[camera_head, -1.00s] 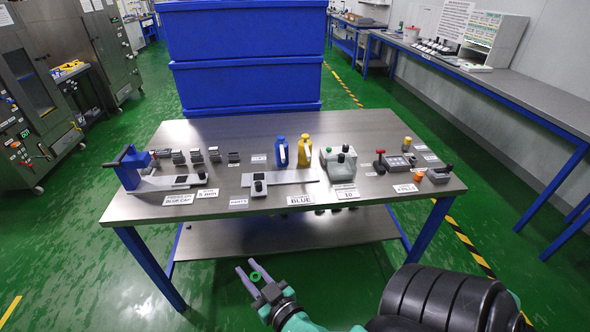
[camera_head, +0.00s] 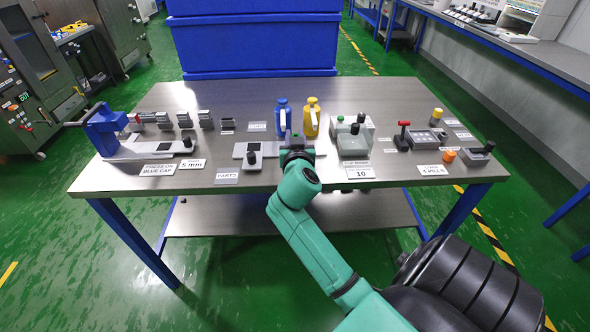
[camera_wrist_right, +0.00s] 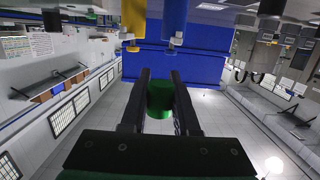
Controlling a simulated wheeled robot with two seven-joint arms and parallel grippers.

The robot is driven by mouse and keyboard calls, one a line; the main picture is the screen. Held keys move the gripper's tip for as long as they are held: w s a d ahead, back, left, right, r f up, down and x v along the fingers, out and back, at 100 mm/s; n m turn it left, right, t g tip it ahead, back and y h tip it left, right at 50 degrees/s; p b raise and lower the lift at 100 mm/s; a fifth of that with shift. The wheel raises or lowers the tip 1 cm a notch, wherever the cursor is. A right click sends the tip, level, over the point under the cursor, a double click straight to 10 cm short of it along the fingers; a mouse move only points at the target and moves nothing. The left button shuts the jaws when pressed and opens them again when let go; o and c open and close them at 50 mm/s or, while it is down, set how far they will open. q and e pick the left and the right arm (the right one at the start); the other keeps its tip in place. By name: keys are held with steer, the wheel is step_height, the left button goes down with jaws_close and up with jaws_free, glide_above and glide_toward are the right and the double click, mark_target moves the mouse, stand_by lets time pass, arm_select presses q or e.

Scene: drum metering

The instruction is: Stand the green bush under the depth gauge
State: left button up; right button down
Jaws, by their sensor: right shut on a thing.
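My right gripper (camera_head: 291,139) is over the front middle of the table, in front of the blue and yellow bottles. In the right wrist view my right gripper (camera_wrist_right: 155,90) is shut on the green bush (camera_wrist_right: 160,98), which sits between the two dark fingers. In the head view the bush is mostly hidden by the gripper. I cannot tell for sure which device is the depth gauge. A blue lever press (camera_head: 106,132) stands at the left end of the table, with a grey base plate (camera_head: 150,150). My left gripper is not in view.
The table (camera_head: 235,100) is clear along its back. A blue bottle (camera_head: 283,118) and a yellow bottle (camera_head: 311,118) stand just behind the gripper. A grey box device (camera_head: 352,140) and a red-topped lever (camera_head: 403,136) stand to the right. Several small grey blocks line the left.

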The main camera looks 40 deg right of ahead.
step_height(320, 180, down, 12)
steer(key=shift+b, duration=1.15)
steer(key=shift+f+b, duration=0.2)
steer(key=shift+b, duration=0.1)
steer(key=c, duration=0.7)
jaws_free()
steer(key=shift+o, duration=0.2)
steer(key=shift+r, duration=0.1)
